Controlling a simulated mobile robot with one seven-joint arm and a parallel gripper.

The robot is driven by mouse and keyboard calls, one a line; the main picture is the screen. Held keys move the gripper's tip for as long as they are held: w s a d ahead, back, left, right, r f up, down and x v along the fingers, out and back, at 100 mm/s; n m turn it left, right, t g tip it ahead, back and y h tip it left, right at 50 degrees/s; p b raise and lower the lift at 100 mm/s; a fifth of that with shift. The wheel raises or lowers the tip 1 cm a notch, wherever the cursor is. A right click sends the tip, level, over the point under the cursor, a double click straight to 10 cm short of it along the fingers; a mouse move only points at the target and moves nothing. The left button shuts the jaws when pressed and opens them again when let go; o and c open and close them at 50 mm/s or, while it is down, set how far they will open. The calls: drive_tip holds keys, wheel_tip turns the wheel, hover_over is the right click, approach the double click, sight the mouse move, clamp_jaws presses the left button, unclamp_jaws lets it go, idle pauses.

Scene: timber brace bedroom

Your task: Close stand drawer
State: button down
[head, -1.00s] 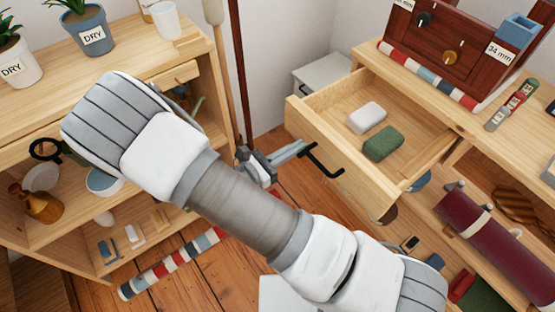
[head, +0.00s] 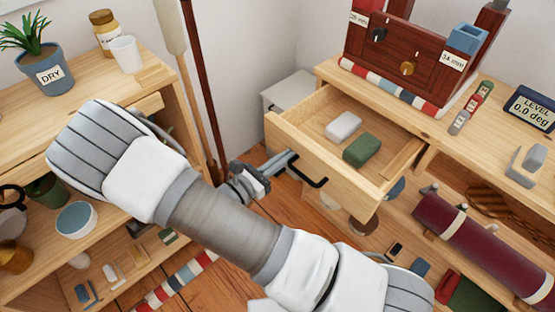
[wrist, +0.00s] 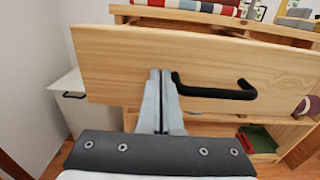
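The stand drawer (head: 313,162) is pulled partly out of the wooden stand (head: 457,133) at the right of the head view. Its pale wood front (wrist: 215,62) fills much of the wrist view. A black bar handle (head: 309,174) is on the front and also shows in the wrist view (wrist: 220,93). A white block (head: 343,125) and a green block (head: 361,149) lie inside. My gripper (head: 291,157) is at the drawer front. In the wrist view, its fingers (wrist: 160,75) are together, just left of the handle's left end, with nothing visible between them.
A shelf unit (head: 112,89) with pots and small items stands at the left. Poles (head: 200,90) lean in the corner behind my arm. A small white cabinet (head: 288,90) is behind the drawer. A dark red roll (head: 480,240) lies on the stand's lower shelf.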

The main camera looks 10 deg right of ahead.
sight(340, 118)
drive_tip(key=p+x, duration=0.2)
drive_tip(key=x, duration=2)
drive_tip(key=shift+d+p, duration=0.25)
drive_tip(key=shift+p, duration=0.15)
drive_tip(key=shift+w+d+r, duration=0.1)
drive_tip(key=shift+w+d, duration=0.1)
drive_tip(key=shift+d, duration=0.05)
drive_tip(key=shift+a, duration=0.15)
